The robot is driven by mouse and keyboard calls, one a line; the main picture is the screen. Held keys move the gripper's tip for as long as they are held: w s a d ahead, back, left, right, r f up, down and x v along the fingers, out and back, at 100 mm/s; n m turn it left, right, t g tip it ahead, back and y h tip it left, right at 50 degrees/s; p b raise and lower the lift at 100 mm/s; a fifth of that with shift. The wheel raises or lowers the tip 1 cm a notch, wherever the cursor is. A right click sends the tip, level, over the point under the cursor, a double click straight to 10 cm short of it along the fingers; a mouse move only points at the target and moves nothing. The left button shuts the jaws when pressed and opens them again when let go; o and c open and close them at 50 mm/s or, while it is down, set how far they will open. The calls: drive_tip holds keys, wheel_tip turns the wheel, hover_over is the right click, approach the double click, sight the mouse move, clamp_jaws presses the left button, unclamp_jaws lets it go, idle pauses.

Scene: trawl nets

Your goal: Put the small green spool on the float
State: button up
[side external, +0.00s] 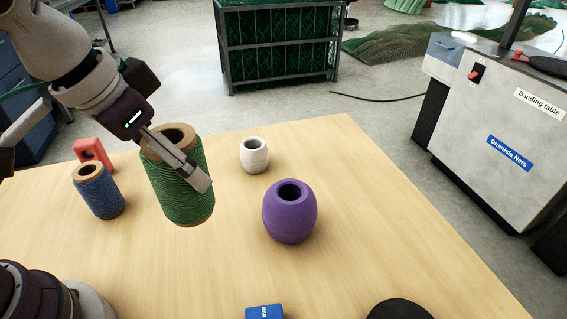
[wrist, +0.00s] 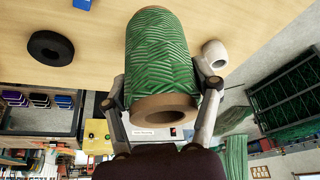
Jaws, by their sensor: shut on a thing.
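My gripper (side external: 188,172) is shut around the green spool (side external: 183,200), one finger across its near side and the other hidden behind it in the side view. The spool has green twine and a brown core with an open top, and stands nearly upright, slightly tilted. It seems to be off the table, though the gap is hard to judge. In the wrist view my gripper (wrist: 162,85) has a finger on each side of the green spool (wrist: 160,50). A rounded purple float (side external: 289,215) with a top hole stands on the table to the right, apart from the spool.
A small white barrel-shaped piece (side external: 254,157) stands behind the purple float. A blue spool (side external: 97,195) and a red block (side external: 92,154) are at left. A blue box (side external: 265,312) and a black ring (side external: 400,309) lie at the near edge. The wooden table (side external: 380,210) is clear at right.

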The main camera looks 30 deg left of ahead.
drive_tip(key=shift+w+d+f, duration=0.85)
drive_tip(key=shift+w+d, duration=0.25)
drive_tip(key=shift+w, duration=1.05)
drive_tip(key=shift+w+d+f, duration=0.8)
drive_tip(key=shift+w+d, duration=0.35)
drive_tip(key=shift+w, duration=0.95)
drive_tip(key=shift+w+d+f, duration=0.85)
drive_tip(key=shift+w+d, duration=0.25)
drive_tip(key=shift+w, duration=1.05)
drive_tip(key=o, duration=1.2)
drive_tip(key=shift+f, duration=0.15)
drive_tip(key=shift+o, duration=0.2)
